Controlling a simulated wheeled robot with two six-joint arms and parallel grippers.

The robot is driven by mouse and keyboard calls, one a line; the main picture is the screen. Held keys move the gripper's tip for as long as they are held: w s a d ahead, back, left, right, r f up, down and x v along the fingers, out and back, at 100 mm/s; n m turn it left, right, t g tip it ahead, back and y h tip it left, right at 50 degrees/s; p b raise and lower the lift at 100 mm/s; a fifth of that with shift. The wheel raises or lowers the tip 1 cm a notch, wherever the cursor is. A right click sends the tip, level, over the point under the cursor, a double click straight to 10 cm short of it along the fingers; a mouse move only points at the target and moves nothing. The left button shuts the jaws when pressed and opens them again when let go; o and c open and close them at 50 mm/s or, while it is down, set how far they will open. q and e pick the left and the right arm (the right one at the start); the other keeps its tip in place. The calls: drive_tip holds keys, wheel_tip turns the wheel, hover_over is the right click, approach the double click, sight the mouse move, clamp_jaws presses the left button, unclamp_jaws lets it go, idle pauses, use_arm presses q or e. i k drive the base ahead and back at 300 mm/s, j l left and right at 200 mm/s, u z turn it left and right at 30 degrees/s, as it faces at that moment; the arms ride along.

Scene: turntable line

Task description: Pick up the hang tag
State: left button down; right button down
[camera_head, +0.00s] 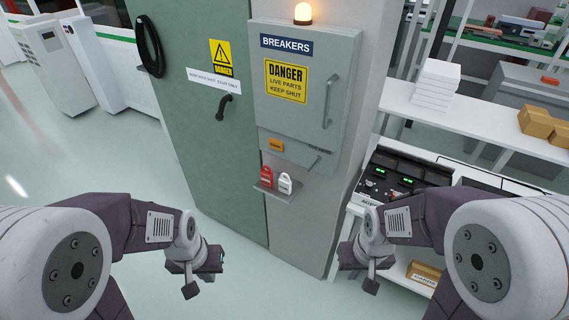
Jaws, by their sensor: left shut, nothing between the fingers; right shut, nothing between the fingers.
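A small grey ledge (277,193) sticks out below the breaker box. A red tag-like piece (266,176) and a white tag-like piece (285,183) stand side by side on it. Both have a rounded top and small markings; I cannot tell for certain which is the hang tag. My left gripper (203,272) is shut and empty, low in front of the green door, to the left of the ledge and apart from it. My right gripper (362,272) is shut and empty, low by the white bench, to the right of the ledge and apart from it.
The grey breaker box (343,100) with a handle hangs on a pillar above the ledge, an amber lamp (303,13) on top. A green door (190,110) stands left. A white bench with a black control panel (400,178) stands right. The floor at left is clear.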

sight(284, 186)
drive_tip(key=i+l+u, duration=0.15)
drive_tip(key=u, duration=0.25)
drive_tip(key=i+l+u, duration=0.2)
drive_tip(key=u, duration=0.2)
drive_tip(key=i+l+u, duration=0.2)
drive_tip(key=u, duration=0.2)
